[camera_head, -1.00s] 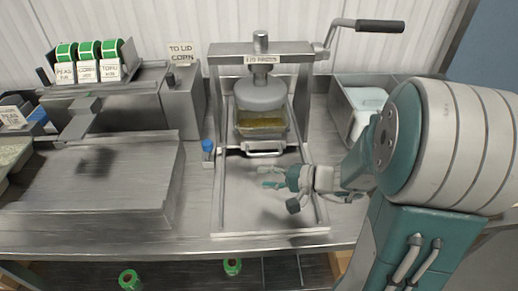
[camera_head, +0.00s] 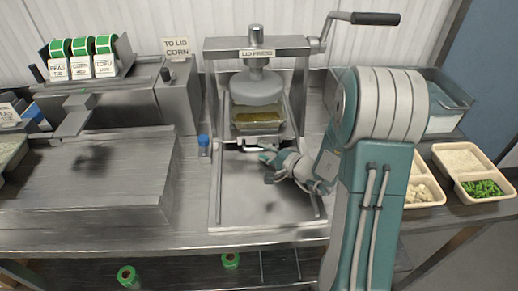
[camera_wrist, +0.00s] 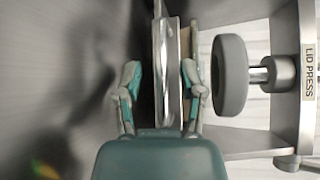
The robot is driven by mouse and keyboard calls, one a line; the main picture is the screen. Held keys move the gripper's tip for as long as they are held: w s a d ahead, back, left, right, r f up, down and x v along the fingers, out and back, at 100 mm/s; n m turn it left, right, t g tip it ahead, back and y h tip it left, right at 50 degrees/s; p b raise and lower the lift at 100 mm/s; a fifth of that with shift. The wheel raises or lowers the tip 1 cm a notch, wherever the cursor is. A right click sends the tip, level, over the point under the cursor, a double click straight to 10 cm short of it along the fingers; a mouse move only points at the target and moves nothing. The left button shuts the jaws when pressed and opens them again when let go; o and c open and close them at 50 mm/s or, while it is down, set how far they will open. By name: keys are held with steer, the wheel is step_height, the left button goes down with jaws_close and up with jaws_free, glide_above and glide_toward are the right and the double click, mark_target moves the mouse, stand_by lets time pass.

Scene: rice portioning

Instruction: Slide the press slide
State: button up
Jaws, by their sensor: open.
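The lid press (camera_head: 258,55) stands at the back middle with its round grey press head (camera_head: 256,88) above a clear container of yellowish food (camera_head: 254,117). The press slide's bar handle (camera_head: 262,143) is at the front of the slide, beneath the container. My gripper (camera_head: 268,156) is at this handle, with its fingers open. In the wrist view, the handle bar (camera_wrist: 163,75) runs between the two teal fingertips, and the fingers look apart from it. The press head (camera_wrist: 230,75) shows to the right there. Part of the handle is hidden by my gripper in the head view.
A flat metal tray (camera_head: 230,205) lies in front of the press, clear of objects. Food trays (camera_head: 468,172) lie to the right. A crank handle (camera_head: 375,18) sticks out at upper right.

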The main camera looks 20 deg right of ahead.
steer(key=shift+x, duration=1)
jaws_close()
steer(key=shift+s, duration=0.1)
